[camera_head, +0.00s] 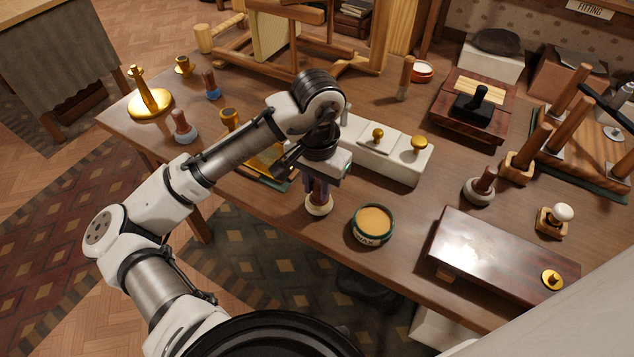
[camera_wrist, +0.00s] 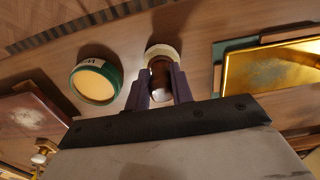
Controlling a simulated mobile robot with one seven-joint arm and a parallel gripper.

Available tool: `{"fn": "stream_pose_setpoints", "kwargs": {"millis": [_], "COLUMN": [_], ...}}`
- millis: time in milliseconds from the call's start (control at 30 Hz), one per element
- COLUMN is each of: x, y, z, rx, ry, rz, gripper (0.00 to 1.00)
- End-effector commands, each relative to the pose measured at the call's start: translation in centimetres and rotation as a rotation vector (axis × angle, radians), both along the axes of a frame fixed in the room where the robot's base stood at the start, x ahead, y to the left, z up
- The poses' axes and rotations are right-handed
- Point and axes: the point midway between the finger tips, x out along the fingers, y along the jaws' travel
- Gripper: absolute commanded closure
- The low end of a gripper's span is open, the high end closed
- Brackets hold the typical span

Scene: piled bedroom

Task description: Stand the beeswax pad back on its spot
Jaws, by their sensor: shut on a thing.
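The beeswax pad, which I take to be the dabber with a brown wooden handle and cream round base (camera_head: 319,206), is upright under my gripper (camera_head: 318,184) near the table's front edge. In the wrist view the pad's cream base (camera_wrist: 163,50) shows beyond my gripper (camera_wrist: 160,84). The two purple-grey fingers are shut on its handle from both sides. I cannot tell whether its base touches the table. A green tin of yellow wax (camera_head: 372,224) stands close to its right in the head view; the tin also shows in the wrist view (camera_wrist: 96,81).
A white block with brass knobs (camera_head: 386,152) lies behind the tin. A gold tray (camera_head: 264,160) is left of my gripper, partly hidden by my arm. A dark glossy box (camera_head: 490,250) is at right. Similar dabbers (camera_head: 183,127) (camera_head: 480,186) stand left and right.

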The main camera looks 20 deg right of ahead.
Motion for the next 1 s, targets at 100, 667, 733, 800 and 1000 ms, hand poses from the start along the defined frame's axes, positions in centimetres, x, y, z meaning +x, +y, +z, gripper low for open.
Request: {"fn": "stream_pose_setpoints", "kwargs": {"millis": [100,667,733,800,1000], "x": [0.0,0.0,0.0,0.0,0.0], "y": [0.0,0.0,0.0,0.0,0.0], "z": [-0.3,-0.4,-0.4,-0.3,1.0], "rx": [0.0,0.0,0.0,0.0,-0.001], "ry": [0.0,0.0,0.0,0.0,-0.001], "rz": [0.0,0.0,0.0,0.0,0.0], "gripper": [1.0,0.52,0.52,0.52,0.52]}}
